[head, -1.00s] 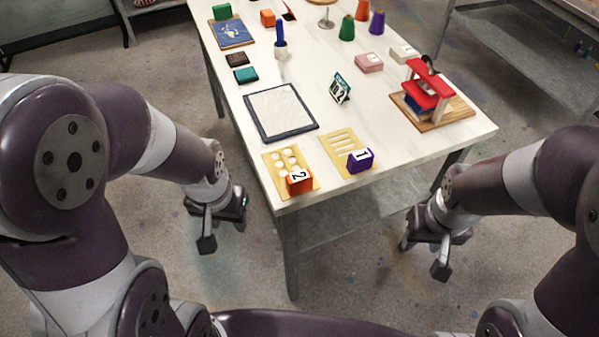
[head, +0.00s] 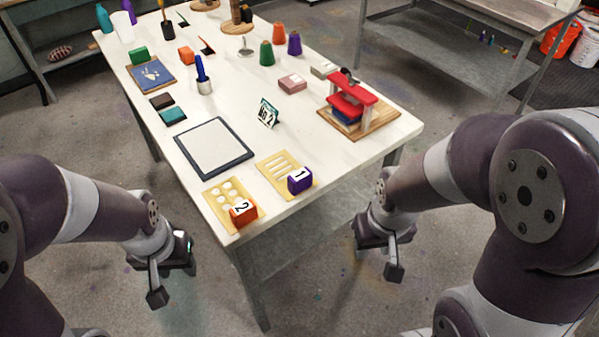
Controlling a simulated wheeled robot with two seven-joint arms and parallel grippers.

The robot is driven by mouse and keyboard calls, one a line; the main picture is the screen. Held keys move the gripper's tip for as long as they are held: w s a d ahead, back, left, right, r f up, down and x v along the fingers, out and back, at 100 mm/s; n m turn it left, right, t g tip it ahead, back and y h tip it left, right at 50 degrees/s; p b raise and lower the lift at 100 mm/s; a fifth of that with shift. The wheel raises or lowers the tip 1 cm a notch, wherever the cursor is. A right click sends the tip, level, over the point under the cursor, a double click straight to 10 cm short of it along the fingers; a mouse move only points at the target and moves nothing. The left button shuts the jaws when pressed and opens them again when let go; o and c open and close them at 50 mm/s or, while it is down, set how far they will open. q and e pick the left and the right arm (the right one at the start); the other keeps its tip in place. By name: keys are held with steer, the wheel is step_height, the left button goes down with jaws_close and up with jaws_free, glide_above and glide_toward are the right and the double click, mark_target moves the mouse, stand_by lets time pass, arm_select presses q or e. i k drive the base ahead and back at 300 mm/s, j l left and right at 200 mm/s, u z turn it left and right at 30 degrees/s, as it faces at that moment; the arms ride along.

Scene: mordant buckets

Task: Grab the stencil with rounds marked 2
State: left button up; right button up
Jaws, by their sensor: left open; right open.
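The stencil with rounds (head: 226,190) is a yellow sheet with round holes, lying flat at the table's near left corner. An orange block marked 2 (head: 243,212) sits on its near right part and covers some of it. A second yellow stencil with slots (head: 277,167) lies to its right, with a purple block marked 1 (head: 300,181) on it. My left gripper (head: 172,276) is open and empty, off the table, below and left of the rounds stencil. My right gripper (head: 378,258) is open and empty, off the table's near right side.
A dark-framed screen (head: 213,148) lies just behind the stencils. A small sign (head: 268,113) stands behind the slotted stencil. A red press on a wooden board (head: 358,112) stands at the right edge. The white table (head: 320,150) is bare between the slotted stencil and the press.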

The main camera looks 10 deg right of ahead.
mark_target(241, 216)
steer(key=i+j+z, duration=0.15)
steer(key=j+z, duration=0.3)
steer(key=i+j+z, duration=0.1)
steer(key=j+z, duration=0.2)
steer(key=z, duration=0.15)
steer(key=j+z, duration=0.45)
